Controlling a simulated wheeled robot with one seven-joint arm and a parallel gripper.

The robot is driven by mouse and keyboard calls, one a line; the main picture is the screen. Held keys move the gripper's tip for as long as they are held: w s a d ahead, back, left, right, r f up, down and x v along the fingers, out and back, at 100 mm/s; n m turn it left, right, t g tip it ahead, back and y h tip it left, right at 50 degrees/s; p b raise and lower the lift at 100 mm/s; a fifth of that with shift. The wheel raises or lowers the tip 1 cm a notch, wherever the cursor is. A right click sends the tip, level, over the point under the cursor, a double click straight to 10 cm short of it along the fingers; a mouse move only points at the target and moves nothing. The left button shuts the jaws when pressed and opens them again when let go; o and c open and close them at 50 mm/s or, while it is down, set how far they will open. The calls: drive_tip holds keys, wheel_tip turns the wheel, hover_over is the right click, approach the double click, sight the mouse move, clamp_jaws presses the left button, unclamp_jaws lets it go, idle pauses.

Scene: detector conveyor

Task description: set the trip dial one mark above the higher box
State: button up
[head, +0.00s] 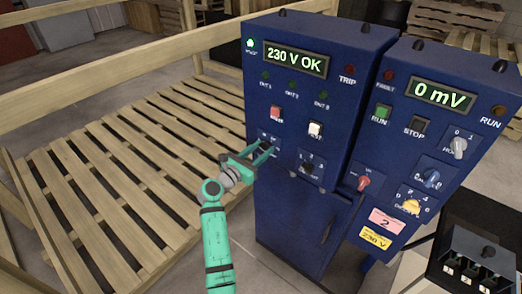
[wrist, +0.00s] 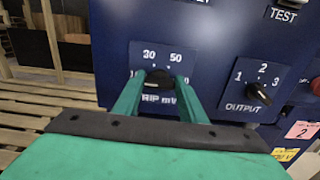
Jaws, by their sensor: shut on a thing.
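The lower marks are partly hidden by my fingers, and I cannot tell where the knob points. My gripper (wrist: 159,84) is shut on this knob, one green finger on each side. In the head view my gripper (head: 264,152) reaches the lower left of the blue cabinet's front, mostly covering the dial. I cannot make out any boxes to compare.
The "230 V OK" display (head: 295,62) is above, and the OUTPUT knob (wrist: 259,93) is right of the dial. The right cabinet's display (head: 441,96) reads 0 mV. A wooden pallet (head: 130,170) lies left; a black switch box (head: 480,262) stands lower right.

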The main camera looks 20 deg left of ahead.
drive_tip(key=m, duration=0.4)
drive_tip(key=shift+f+m, duration=0.1)
drive_tip(key=shift+m, duration=0.3)
drive_tip(key=m, duration=0.4)
drive_tip(key=shift+d+m, duration=0.1)
drive_tip(key=shift+m, duration=0.2)
drive_tip(key=m, duration=0.4)
drive_tip(key=shift+s+f, duration=0.1)
drive_tip(key=shift+f+m, duration=0.2)
drive_tip(key=shift+m, duration=5.35)
drive_tip(key=shift+f+m, duration=0.15)
drive_tip(key=shift+m, duration=5.4)
drive_tip(key=o, duration=1.1)
drive_tip(key=shift+r, duration=0.1)
drive_tip(key=shift+c, duration=0.2)
